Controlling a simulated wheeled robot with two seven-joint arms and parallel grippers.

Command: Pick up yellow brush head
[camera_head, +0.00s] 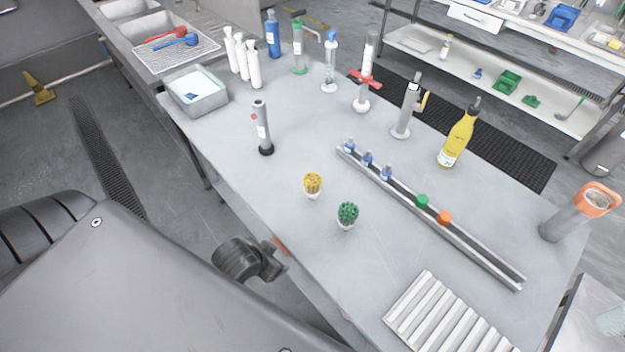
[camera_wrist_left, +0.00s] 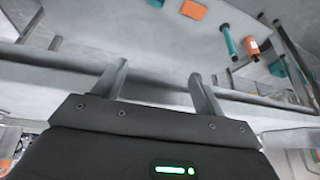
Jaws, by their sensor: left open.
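The yellow brush head (camera_head: 312,183) stands upright in a small white holder on the grey table, left of a similar green brush head (camera_head: 348,211). My left gripper (camera_head: 281,260) is at the table's near left edge, below and to the left of the yellow brush head and apart from it. In the left wrist view its two fingers (camera_wrist_left: 159,85) are spread with nothing between them. The yellow brush head cannot be made out in that view. My right gripper is not in view.
The table edge (camera_wrist_left: 150,83) runs across behind the fingers. A metal rail (camera_head: 470,240) with several small caps lies right of the brush heads. A dark-based grey cylinder (camera_head: 262,128) stands behind them. A ridged rack (camera_head: 440,315) lies at the front. Table around the brush heads is clear.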

